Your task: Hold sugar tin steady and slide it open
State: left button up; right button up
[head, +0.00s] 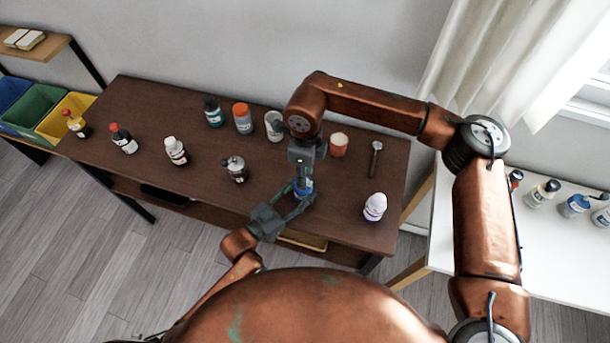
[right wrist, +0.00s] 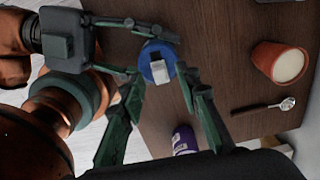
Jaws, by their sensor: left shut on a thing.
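The sugar tin, which I take to be the small blue round container (head: 305,187), stands near the front edge of the brown table. In the right wrist view its blue top (right wrist: 148,55) carries a pale block-like piece (right wrist: 160,71). My left gripper (head: 299,194) reaches in from the front left and is shut on the tin's sides. It also shows in the right wrist view (right wrist: 140,50). My right gripper (head: 303,172) points down from above the tin. Its fingers (right wrist: 160,84) are apart, on either side of the pale piece; contact cannot be told.
A terracotta cup (head: 338,146), a spoon (head: 376,158) and a white-and-purple bottle (head: 375,207) stand or lie to the right. A silver-grey jar (head: 235,168) is left of the tin. Several bottles line the table's back and left. The front edge is close.

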notch_tip(320, 180, up, 11)
dwell(0.3)
jog(key=shift+f, duration=0.1)
pick_arm(q)
jog(key=o, duration=1.3)
